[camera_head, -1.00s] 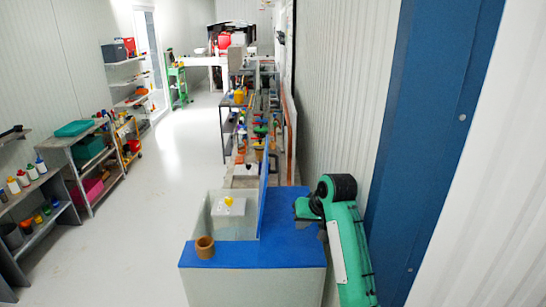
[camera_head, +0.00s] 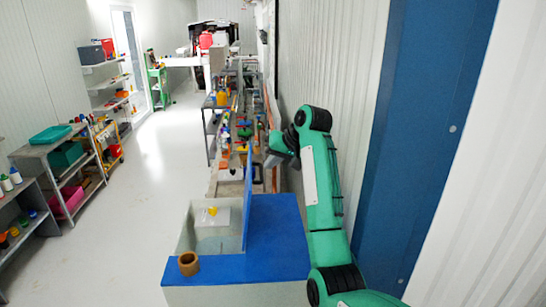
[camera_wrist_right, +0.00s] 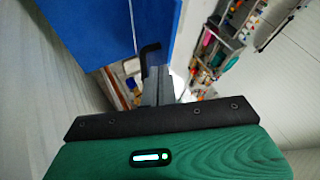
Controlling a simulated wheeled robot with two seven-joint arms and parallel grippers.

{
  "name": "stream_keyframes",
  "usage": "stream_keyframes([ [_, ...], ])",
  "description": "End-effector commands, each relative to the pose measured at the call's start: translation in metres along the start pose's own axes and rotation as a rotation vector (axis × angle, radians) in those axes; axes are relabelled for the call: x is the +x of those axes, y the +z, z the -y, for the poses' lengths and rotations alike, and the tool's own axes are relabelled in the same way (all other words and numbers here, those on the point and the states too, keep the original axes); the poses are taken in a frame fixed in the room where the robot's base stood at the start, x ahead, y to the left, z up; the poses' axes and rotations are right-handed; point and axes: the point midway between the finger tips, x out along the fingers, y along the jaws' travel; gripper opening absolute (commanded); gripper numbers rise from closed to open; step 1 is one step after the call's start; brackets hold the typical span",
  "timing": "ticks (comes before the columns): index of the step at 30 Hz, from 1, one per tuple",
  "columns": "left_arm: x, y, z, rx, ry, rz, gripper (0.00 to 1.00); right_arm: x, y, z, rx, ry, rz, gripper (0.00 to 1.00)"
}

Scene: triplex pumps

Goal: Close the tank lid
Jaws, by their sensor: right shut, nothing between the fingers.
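The tank (camera_head: 180,240) is a pale box with a blue top, standing at the bottom centre of the head view. Its left part is open and shows an inside with a yellow-topped item. The blue tank lid (camera_head: 248,205) stands upright along the right side of that opening. In the wrist view a large blue panel (camera_wrist_right: 105,30), seemingly the lid, fills the upper left. My right gripper (camera_head: 270,161) is beyond the lid's far end, a little to its right. Its shut, empty fingers (camera_wrist_right: 153,62) show beside the panel's edge; contact is unclear. My left gripper is out of view.
A brown ring-shaped cup (camera_head: 188,263) stands on the tank's front left blue top. A crowded bench (camera_head: 232,185) runs away behind the tank. A ribbed wall and blue column (camera_head: 420,130) bound the right side. The floor (camera_head: 150,190) at left is clear.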

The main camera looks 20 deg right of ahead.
Motion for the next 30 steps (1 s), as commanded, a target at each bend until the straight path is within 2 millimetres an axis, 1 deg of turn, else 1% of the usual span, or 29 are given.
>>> stream_keyframes([
  [1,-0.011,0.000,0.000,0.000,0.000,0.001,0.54,0.007,-0.001,0.003,0.001,-0.001,0.005,0.00],
  [3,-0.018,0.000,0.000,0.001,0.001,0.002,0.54,0.020,-0.001,0.003,0.001,-0.001,0.006,0.00],
  [9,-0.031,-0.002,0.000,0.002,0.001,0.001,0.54,0.050,-0.001,0.002,0.001,0.000,0.003,0.00],
  [12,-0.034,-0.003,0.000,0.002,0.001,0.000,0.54,0.059,-0.001,0.002,0.000,-0.001,0.002,0.00],
  [17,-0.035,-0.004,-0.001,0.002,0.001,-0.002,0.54,0.066,0.000,0.001,-0.001,-0.001,0.000,0.00],
  [26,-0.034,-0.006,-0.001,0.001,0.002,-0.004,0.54,0.066,0.000,0.000,-0.001,0.000,0.000,0.00],
  [30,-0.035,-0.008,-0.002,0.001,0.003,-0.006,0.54,0.068,-0.004,0.001,-0.005,0.007,0.003,0.00],
])
